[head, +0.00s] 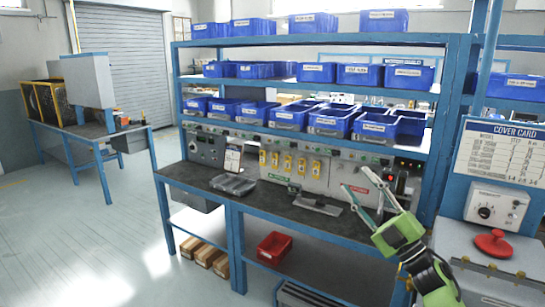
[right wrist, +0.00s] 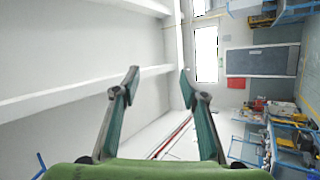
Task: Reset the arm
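My right gripper (head: 354,178) is raised in front of the right part of the workbench (head: 210,182) in the head view, with its fingers pointing up and to the left. In the right wrist view the same gripper (right wrist: 159,72) has its two fingers spread apart with nothing between them. It is open and empty, and I see no contact with the bench or shelves. My left gripper and left arm do not show in either view.
Shelves above the bench hold several blue bins (head: 312,73). A grey tray (head: 233,184) lies on the benchtop. A red bin (head: 274,248) sits on the lower shelf. The floor (head: 95,250) at left is clear.

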